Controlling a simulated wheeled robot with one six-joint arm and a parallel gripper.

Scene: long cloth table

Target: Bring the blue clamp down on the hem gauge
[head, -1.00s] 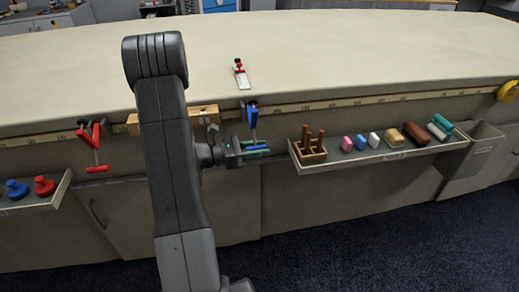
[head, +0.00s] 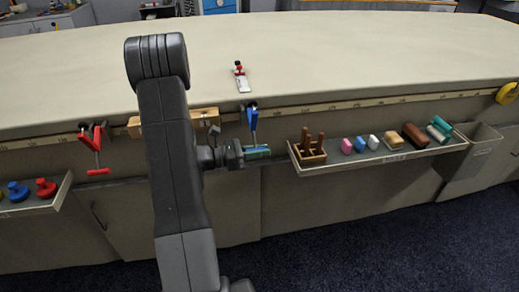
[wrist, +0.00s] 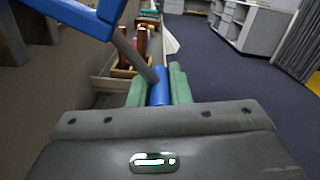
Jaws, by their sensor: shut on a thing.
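The hem gauge (head: 240,77), a pale metal strip with a red slider, lies flat on the cloth table top near its front edge. The blue clamp (head: 252,119) hangs at the table's front edge, below and slightly right of the gauge, its bar pointing down. My gripper (head: 258,152), with green fingers, is shut on the clamp's blue handle at the bar's lower end. In the wrist view, the blue handle (wrist: 160,88) sits between the two green fingers, and the grey bar slants up left to the blue frame (wrist: 80,14).
A red clamp (head: 96,148) hangs further left. A shelf (head: 385,156) to the right holds a wooden tool block (head: 310,152) and several coloured blocks. A wooden piece (head: 203,118) sits behind my arm. The table top around the gauge is clear.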

